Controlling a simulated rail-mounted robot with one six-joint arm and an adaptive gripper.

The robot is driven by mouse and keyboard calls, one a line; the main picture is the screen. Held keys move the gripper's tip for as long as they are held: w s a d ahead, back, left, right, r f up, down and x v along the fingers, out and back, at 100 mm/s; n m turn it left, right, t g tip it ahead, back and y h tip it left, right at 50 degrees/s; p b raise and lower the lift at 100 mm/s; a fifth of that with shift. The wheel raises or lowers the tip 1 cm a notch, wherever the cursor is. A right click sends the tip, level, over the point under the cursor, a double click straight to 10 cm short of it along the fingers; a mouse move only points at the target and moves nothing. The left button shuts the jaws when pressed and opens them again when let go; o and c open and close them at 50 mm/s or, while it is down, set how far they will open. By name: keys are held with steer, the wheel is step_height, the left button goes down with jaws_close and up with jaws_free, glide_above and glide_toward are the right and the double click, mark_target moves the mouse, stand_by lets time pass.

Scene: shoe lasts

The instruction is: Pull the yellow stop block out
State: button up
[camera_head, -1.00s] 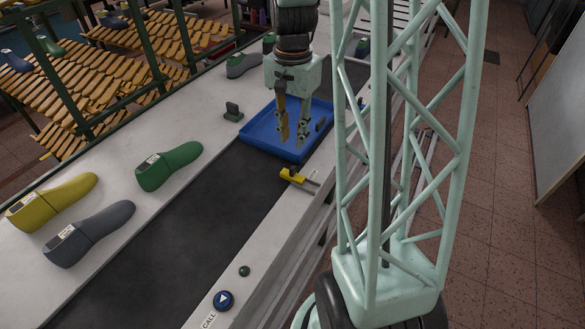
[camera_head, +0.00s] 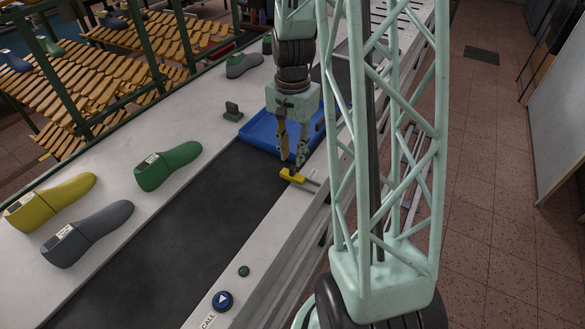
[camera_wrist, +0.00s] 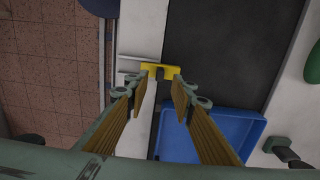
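The yellow stop block (camera_head: 291,176) sits at the right edge of the dark belt, with a metal rod running from it to the right over the pale rail. In the wrist view the yellow block (camera_wrist: 160,70) lies just beyond and between my fingertips. My gripper (camera_head: 292,160) is above and just behind the block, pointing down. In the wrist view its fingers (camera_wrist: 160,97) are apart with nothing between them. I cannot tell whether a fingertip touches the block.
A blue tray (camera_head: 262,128) lies on the belt behind the block. Green (camera_head: 168,166), yellow (camera_head: 50,202) and grey (camera_head: 88,233) shoe lasts lie on the left bench. A blue call button (camera_head: 222,301) is at the front. The belt (camera_head: 190,230) before the block is bare.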

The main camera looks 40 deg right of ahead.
mark_target(293, 167)
steer(key=shift+f+b, duration=0.3)
steer(key=shift+f, duration=2.75)
jaws_close()
